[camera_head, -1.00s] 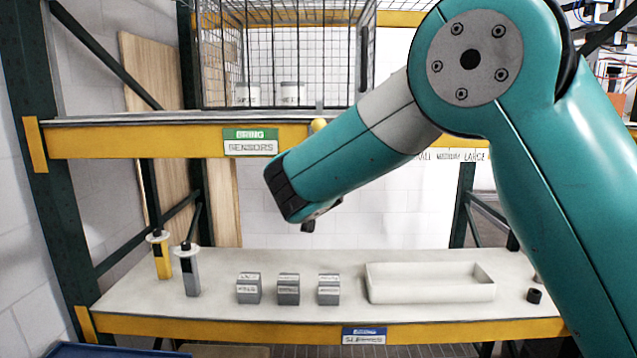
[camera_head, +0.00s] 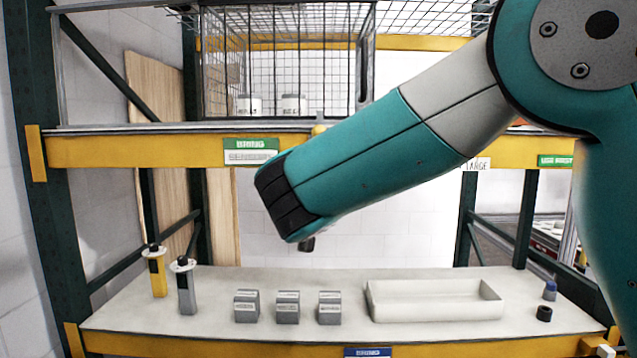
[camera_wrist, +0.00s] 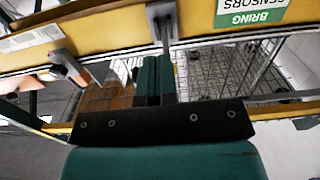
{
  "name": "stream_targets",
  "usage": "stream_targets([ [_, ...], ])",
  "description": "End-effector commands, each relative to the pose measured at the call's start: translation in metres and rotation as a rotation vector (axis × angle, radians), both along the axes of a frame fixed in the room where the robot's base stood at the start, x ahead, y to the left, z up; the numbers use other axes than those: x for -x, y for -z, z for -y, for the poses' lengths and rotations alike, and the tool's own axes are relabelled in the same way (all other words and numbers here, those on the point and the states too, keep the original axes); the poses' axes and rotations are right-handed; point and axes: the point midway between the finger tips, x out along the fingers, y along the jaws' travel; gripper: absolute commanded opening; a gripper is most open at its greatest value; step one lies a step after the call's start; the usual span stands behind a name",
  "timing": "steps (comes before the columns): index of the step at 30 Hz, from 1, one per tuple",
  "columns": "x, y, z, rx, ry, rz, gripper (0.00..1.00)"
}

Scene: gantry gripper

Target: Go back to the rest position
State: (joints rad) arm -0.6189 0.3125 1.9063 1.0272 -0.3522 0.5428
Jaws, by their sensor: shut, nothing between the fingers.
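My arm reaches in from the right in the head view, in front of the rack. Its wrist end hangs in the gap between the two shelves, above the lower shelf (camera_head: 220,335) and clear of it. In the head view my gripper is mostly hidden behind the wrist; only a small dark tip shows below it. In the wrist view my gripper (camera_wrist: 157,70) shows as two narrow teal fingers close together, shut and empty, beyond a black plate with screws.
On the lower shelf stand a yellow holder (camera_head: 158,276), a grey holder (camera_head: 186,292), three grey blocks (camera_head: 288,309), a white tray (camera_head: 435,311), a dark ring (camera_head: 544,314) and a blue-topped piece (camera_head: 550,291). A wire cage (camera_head: 285,60) stands on the upper shelf (camera_head: 100,151).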

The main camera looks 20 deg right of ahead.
Motion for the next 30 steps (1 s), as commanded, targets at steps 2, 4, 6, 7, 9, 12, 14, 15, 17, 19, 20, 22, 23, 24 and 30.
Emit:
stream_targets([
  [2, 0.001, 0.003, 0.001, -0.004, -0.002, -0.012, 0.00],
  [4, 0.004, 0.013, 0.005, -0.019, -0.011, -0.062, 0.00],
  [6, 0.012, 0.034, 0.011, -0.048, -0.034, -0.166, 0.00],
  [7, 0.018, 0.046, 0.012, -0.064, -0.053, -0.227, 0.00],
  [9, 0.041, 0.081, 0.015, -0.099, -0.114, -0.406, 0.00],
  [12, 0.096, 0.133, 0.008, -0.133, -0.259, -0.697, 0.00],
  [14, 0.137, 0.157, 0.000, -0.138, -0.370, -0.863, 0.00],
  [15, 0.166, 0.170, -0.005, -0.135, -0.447, -0.959, 0.00],
  [17, 0.207, 0.185, -0.013, -0.123, -0.564, -1.087, 0.00],
  [19, 0.251, 0.196, -0.020, -0.102, -0.693, -1.203, 0.00],
  [20, 0.268, 0.199, -0.023, -0.093, -0.743, -1.245, 0.00],
  [22, 0.301, 0.204, -0.027, -0.068, -0.847, -1.321, 0.00],
  [23, 0.313, 0.206, -0.028, -0.059, -0.884, -1.346, 0.00],
  [24, 0.325, 0.207, -0.029, -0.048, -0.923, -1.372, 0.00],
  [30, 0.346, 0.208, -0.031, -0.026, -0.998, -1.415, 0.00],
])
